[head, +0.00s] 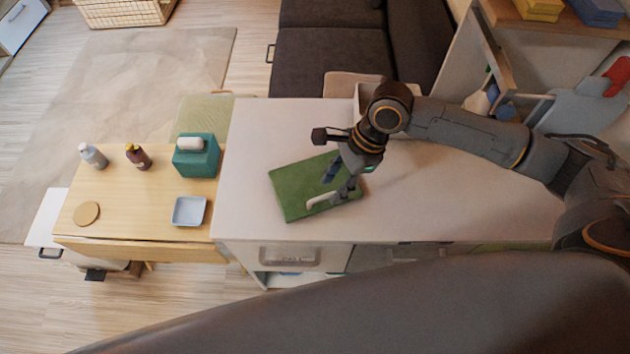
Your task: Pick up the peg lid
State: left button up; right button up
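No object is clearly recognisable as the peg lid. A flat green square board (292,190) lies tilted in plan on the white counter. My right gripper (326,186) is over the board's right part, fingers pointing down-left. Its fingers look spread apart, with nothing clearly held between them. A pale curved piece (318,201) shows by the lower finger; I cannot tell whether it is part of the finger or a separate thing. The gripper hides the board's right side, and whether it touches the board is unclear. My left gripper is not in view.
The white counter (255,140) is clear left of the board. A lower wooden table (130,200) holds two bottles, a teal tissue box (196,156), a pale blue tray (189,211) and a round wooden disc (87,213). A dark sofa (325,62) stands behind.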

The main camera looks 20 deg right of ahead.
aim_at(325, 196)
jog(key=x, duration=0.2)
jog(key=shift+w+a+f+p, duration=0.15)
jog(key=shift+a+f+p, duration=0.05)
jog(key=shift+p, duration=0.15)
jog(key=shift+x, duration=0.85)
jog(key=shift+f, duration=0.1)
grip_shut()
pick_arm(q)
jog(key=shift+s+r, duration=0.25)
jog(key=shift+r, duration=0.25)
